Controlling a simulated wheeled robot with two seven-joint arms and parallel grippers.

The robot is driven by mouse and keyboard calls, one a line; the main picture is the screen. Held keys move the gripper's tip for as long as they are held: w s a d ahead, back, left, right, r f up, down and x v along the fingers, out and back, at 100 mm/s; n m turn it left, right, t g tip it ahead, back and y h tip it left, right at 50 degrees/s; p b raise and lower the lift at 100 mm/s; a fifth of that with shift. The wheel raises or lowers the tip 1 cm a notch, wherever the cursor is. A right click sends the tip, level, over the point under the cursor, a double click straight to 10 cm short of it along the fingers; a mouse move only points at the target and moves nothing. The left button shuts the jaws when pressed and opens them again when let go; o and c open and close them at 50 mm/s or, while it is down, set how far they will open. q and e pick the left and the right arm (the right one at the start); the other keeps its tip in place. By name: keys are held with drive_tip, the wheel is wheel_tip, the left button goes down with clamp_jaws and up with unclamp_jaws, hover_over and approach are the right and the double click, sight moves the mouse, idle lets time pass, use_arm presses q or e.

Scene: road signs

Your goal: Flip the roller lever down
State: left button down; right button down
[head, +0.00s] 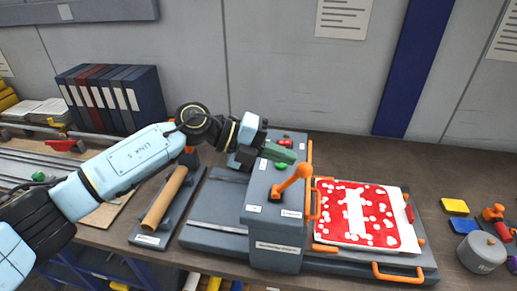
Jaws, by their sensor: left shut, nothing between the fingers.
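The roller machine (275,215) is a dark grey block on the bench with a red button and a green button on top. An orange lever (289,182) with a round knob is on its near side; it slants up and to the right from its pivot. My left gripper (292,155) reaches in from the left above the machine's top, beyond the lever and near the buttons. Its greenish fingers are shut and empty, and appear apart from the lever. My right gripper is not in view.
A red sign with a white bar and white spots (355,214) lies on the bed right of the machine. An orange handle (398,273) is at the bed's front. A brown tube (165,198) rests on a stand at left. A grey pot (481,252) stands at right.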

use_arm(q)
drive_tip(key=shift+s+d, duration=0.15)
drive_tip(key=shift+d, duration=0.45)
drive_tip(key=shift+s+d+f, duration=0.1)
drive_tip(key=shift+d+f, duration=0.05)
drive_tip(key=shift+d, duration=0.15)
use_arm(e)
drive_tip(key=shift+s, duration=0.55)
use_arm(q)
drive_tip(key=shift+s+d, duration=0.1)
drive_tip(key=shift+d, duration=0.15)
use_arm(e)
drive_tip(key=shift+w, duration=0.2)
use_arm(q)
drive_tip(key=shift+a, duration=0.1)
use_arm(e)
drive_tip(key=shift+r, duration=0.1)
